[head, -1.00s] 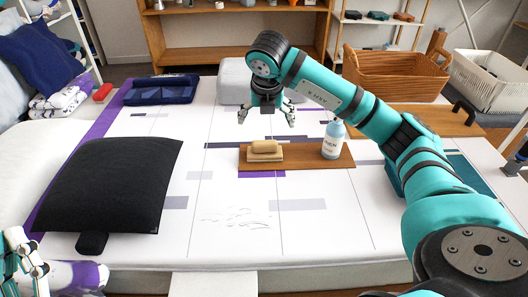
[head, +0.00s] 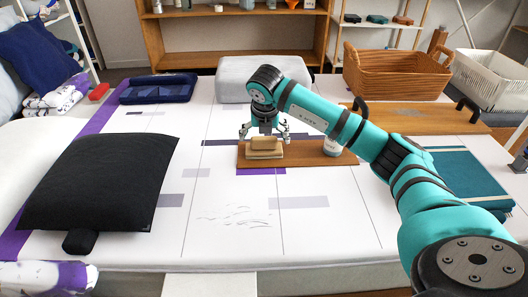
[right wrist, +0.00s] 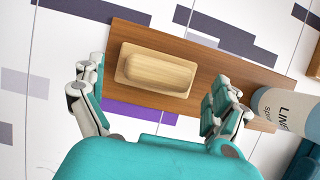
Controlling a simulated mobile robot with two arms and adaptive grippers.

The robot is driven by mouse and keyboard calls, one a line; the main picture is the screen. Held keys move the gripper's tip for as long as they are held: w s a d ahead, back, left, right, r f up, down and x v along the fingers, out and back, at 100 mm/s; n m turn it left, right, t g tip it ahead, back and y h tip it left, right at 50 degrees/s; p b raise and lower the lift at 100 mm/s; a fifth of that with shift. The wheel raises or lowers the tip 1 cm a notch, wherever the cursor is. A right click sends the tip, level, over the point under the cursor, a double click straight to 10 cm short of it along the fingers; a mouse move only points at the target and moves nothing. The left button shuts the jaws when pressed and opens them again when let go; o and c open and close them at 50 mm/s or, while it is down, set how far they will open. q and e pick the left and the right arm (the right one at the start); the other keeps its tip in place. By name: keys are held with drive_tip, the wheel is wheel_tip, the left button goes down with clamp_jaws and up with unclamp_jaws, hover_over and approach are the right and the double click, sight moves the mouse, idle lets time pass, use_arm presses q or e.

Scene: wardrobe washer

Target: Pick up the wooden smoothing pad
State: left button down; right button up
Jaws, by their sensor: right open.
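The wooden smoothing pad (head: 265,147) is a pale block with a rounded top on a flat base. It lies near the left end of a brown wooden board (head: 295,154) on the bed. My right gripper (head: 265,131) is open and just above the pad, with a finger to each side. The right wrist view shows the pad (right wrist: 157,69) between and beyond the open fingers (right wrist: 160,110), apart from both. My left gripper is not in view.
A white spray bottle (head: 332,144) stands on the board, right of the pad; it shows close to the right finger in the right wrist view (right wrist: 284,108). A black cushion (head: 100,180) lies at left. A grey block (head: 262,76) stands behind. The white sheet in front is clear.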

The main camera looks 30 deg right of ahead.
drive_tip(key=shift+x, duration=0.9)
drive_tip(key=shift+f, duration=0.2)
drive_tip(key=shift+r, duration=0.1)
drive_tip(key=c, duration=1.2)
drive_tip(key=shift+c, duration=0.2)
